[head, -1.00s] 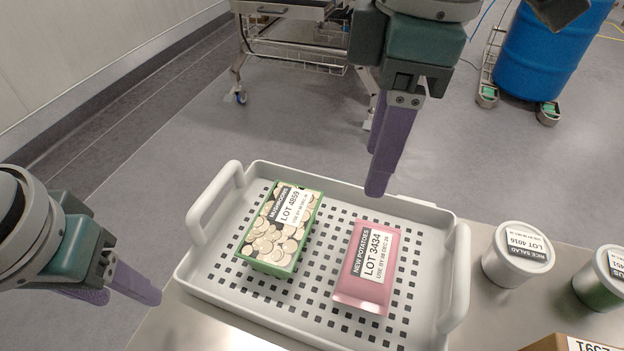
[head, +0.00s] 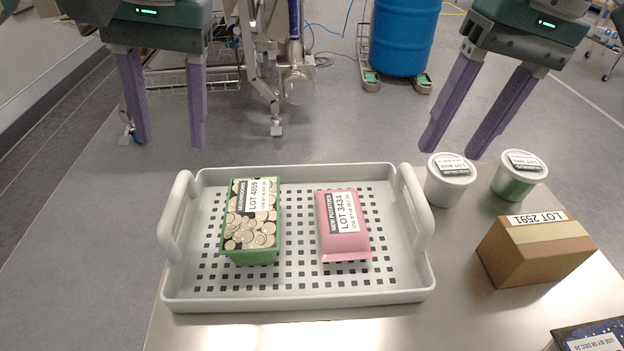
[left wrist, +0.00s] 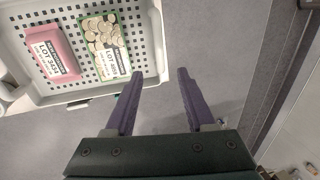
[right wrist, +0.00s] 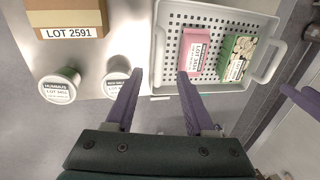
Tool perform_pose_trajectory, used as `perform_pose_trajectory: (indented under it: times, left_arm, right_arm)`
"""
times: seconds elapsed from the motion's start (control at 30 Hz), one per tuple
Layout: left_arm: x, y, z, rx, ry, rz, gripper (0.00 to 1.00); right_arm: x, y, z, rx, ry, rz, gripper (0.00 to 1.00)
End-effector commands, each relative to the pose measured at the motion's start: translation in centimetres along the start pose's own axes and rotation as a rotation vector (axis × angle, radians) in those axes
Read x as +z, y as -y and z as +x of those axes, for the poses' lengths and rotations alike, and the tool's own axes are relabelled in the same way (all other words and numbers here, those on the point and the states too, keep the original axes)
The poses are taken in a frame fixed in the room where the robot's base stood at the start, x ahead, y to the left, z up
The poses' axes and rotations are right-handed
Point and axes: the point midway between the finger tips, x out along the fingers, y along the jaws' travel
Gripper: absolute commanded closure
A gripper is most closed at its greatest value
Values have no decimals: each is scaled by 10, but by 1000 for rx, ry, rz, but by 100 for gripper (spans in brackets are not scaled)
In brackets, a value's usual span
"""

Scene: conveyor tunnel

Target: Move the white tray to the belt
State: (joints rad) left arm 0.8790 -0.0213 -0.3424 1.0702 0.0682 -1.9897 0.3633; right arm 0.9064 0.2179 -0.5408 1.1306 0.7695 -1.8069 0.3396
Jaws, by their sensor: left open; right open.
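The white tray (head: 300,293) sits on a metal table, with a raised handle at its left and right ends. It holds a green mushroom punnet (head: 251,222) and a pink new potatoes pack (head: 343,226). My left gripper (head: 168,140) is open and empty, in the air beyond the tray's far left corner. In the left wrist view the tray (left wrist: 95,92) lies left of its fingers. My right gripper (head: 452,150) is open and empty, above and beyond the white tubs, right of the tray. In the right wrist view the tray (right wrist: 225,88) shows beyond its fingers. The belt is not identifiable.
Two lidded tubs, a rice salad tub (head: 449,180) and a green-bodied tub (head: 519,175), stand right of the tray. A cardboard box (head: 534,248) and a dark pack (head: 590,335) are nearer on the right. A blue drum (head: 403,38) and wheeled cart stand on the floor behind.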

Motion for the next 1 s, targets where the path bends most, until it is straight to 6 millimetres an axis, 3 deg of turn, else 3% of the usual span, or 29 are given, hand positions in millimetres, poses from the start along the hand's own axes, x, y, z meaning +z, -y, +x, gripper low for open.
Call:
perform_pose_trajectory:
  times: [0.27, 0.7, 1.0]
  left_arm:
    - [0, 0, 8, 0, 1, 1, 45]
    - [1, 0, 78, -1, 3, 0, 45]
    - [0, 0, 99, 1, 0, 0, 45]
  right_arm:
    - [1, 0, 8, 1, 3, -3, 46]
    - [1, 0, 78, 2, 4, -3, 46]
    - [0, 0, 99, 2, 0, -5, 46]
